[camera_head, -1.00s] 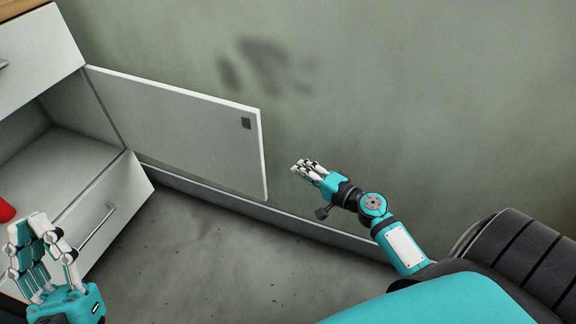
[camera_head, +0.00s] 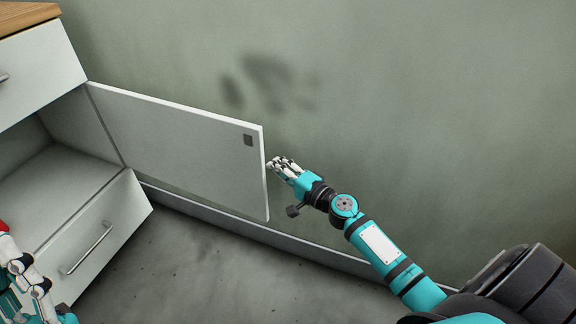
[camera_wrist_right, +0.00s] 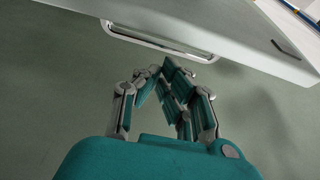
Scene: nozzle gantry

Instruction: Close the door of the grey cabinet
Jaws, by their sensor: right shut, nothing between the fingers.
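The grey cabinet (camera_head: 80,215) stands at the left, with its door (camera_head: 185,145) swung wide open and its hinge side at the cabinet's right edge. The door's inner face and a small dark square near its free edge show. My right gripper (camera_head: 272,163) is shut and empty, just beyond the door's free edge in the head view. In the right wrist view, the door (camera_wrist_right: 235,30) and its handle (camera_wrist_right: 160,38) lie just ahead of the fingertips (camera_wrist_right: 160,72); I cannot tell whether they touch. My left gripper (camera_head: 22,270) is partly cut off at the lower left.
A closed drawer with a handle (camera_head: 90,248) is below the open compartment, and another drawer (camera_head: 40,70) is above under a wooden top (camera_head: 25,18). A red object (camera_head: 3,226) is partly hidden at the left edge. A wall stands behind the door. The floor (camera_head: 200,270) is clear.

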